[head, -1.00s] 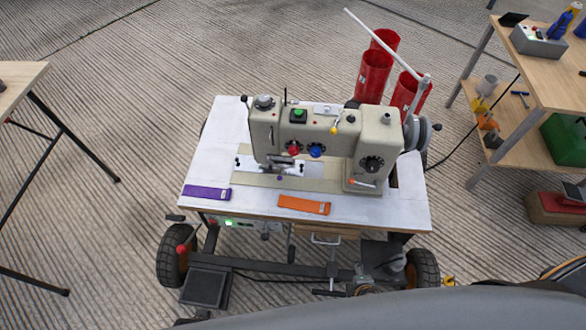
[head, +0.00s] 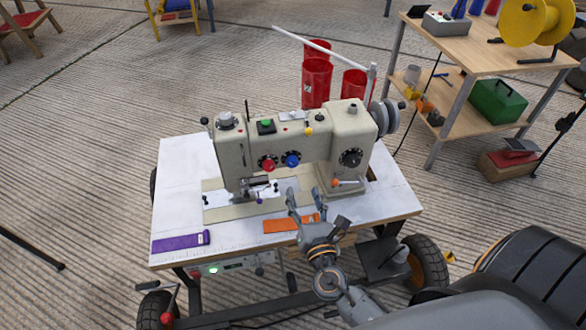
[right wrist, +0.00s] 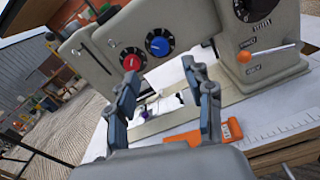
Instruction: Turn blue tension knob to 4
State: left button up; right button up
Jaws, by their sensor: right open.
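The blue tension knob (head: 292,160) sits on a black dial on the front of the cream sewing machine (head: 235,150). The red knob (head: 268,164) is just left of it. In the right wrist view the blue knob (right wrist: 158,45) shows above and between the fingertips, with a pale pointer mark; its dial numbers are too small to read. My right gripper (head: 305,195) is open and empty, in front of and below the knob, apart from it. Its two fingers (right wrist: 162,80) point towards the machine. My left gripper is not in view.
An orange-tipped lever (head: 345,183) sticks out at the machine's lower right. Red thread cones (head: 317,80) stand behind. A wooden bench (head: 475,58) stands at the back right.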

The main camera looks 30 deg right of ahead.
aim_at(293, 164)
jog(key=x, duration=1)
jog(key=shift+c, duration=0.2)
grip_shut()
